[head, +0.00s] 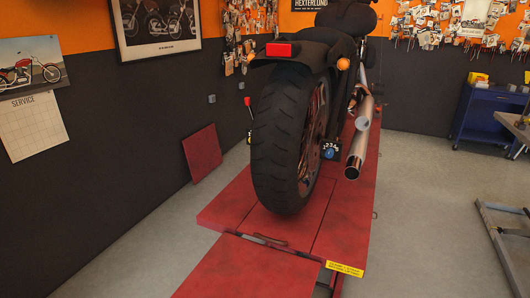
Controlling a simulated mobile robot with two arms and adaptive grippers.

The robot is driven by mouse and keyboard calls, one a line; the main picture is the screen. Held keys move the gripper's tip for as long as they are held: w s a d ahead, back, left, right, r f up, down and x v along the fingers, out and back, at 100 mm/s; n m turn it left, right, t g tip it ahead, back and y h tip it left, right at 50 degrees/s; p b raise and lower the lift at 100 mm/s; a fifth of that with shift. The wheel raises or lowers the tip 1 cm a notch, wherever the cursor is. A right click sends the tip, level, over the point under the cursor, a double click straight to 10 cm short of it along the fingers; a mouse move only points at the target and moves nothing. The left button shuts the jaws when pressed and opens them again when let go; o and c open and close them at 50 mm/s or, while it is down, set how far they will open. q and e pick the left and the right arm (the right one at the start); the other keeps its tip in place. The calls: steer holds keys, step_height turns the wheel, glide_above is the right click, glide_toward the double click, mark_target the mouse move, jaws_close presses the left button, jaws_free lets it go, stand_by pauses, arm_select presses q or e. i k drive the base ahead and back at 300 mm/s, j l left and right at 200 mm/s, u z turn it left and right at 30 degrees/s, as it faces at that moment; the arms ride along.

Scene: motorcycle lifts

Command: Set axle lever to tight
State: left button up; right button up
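A black motorcycle (335,45) stands on a red lift (345,220), its rear end toward me. Its wide rear tyre (283,140) fills the middle of the view. To the right of the tyre, low near the wheel, is a small black dial with white numbers and a blue centre (329,153). To the left of the tyre, a thin lever with a red tip (248,102) stands up. I cannot tell which part is the axle lever or how it is set. Neither of my grippers is in view.
Two exhaust pipes (360,145) stick out toward me at the right of the wheel. A red panel (202,153) leans on the dark wall at left. A blue cabinet (488,115) and a grey metal frame (508,232) are at right.

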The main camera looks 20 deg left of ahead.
mark_target(247, 102)
steer(key=u, duration=0.2)
steer(key=i+j+z, duration=0.1)
steer(key=j, duration=0.75)
steer(key=i+j+z, duration=0.1)
steer(key=j, duration=0.75)
steer(key=i+j+z, duration=0.15)
steer(key=j, duration=0.75)
steer(key=u, duration=0.25)
steer(key=i+j+u, duration=0.1)
steer(key=j, duration=0.25)
steer(key=i+j, duration=0.1)
steer(key=j, duration=0.25)
steer(key=i+j+u, duration=0.3)
steer(key=i+j, duration=0.35)
steer(key=i+j+u, duration=0.3)
steer(key=i+j, duration=0.3)
steer(key=i+l+z, duration=0.1)
steer(key=i+z, duration=0.2)
steer(key=i, duration=0.3)
steer(key=i+z, duration=0.3)
steer(key=i, duration=0.35)
steer(key=i+j+z, duration=0.2)
steer(key=i+z, duration=0.15)
steer(key=i, duration=0.25)
steer(key=i+z, duration=0.45)
steer(key=i+j+z, duration=0.3)
steer(key=z, duration=0.15)
steer(key=i+j+z, duration=0.85)
